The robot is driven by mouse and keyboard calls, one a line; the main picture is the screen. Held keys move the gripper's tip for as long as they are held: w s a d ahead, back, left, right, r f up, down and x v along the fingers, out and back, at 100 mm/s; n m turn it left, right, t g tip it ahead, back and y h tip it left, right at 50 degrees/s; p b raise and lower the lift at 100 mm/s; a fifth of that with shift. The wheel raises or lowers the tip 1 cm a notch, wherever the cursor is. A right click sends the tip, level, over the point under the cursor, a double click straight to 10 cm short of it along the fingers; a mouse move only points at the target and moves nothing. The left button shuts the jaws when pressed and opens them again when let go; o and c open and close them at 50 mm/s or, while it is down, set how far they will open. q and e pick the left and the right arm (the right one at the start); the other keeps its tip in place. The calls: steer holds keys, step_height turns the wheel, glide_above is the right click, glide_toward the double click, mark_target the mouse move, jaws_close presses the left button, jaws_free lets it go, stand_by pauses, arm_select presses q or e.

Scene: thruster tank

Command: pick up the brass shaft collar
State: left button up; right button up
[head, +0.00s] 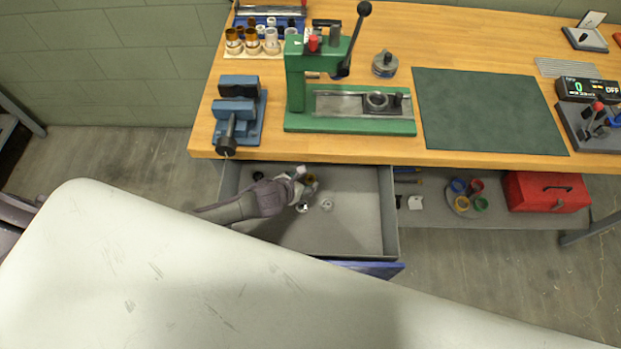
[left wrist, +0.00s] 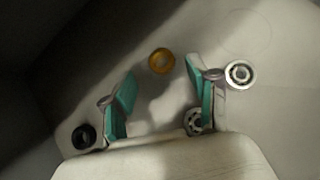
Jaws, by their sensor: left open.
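The brass shaft collar (left wrist: 162,61) is a small golden ring lying on the drawer floor, seen in the left wrist view. It lies a little beyond the gap between the fingertips, and nothing is held. In the head view the collar (head: 312,181) shows in part beside my gripper. My left gripper (left wrist: 161,86) is open, with teal finger pads either side of the gap. In the head view the gripper (head: 302,184) reaches down into the open drawer (head: 355,225). My right gripper is not in view.
A bearing (left wrist: 241,74) lies right of the fingers. Another bearing (left wrist: 196,121) is partly hidden by the right finger. A black ring (left wrist: 83,136) lies at the left. The drawer walls surround the gripper, and the workbench (head: 285,148) edge is above it.

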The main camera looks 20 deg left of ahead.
mark_target(313, 178)
arm_select(q)
steer(key=shift+x, duration=2)
steer(key=shift+s, duration=0.2)
steer(key=c, duration=1)
steer(key=shift+c, duration=0.2)
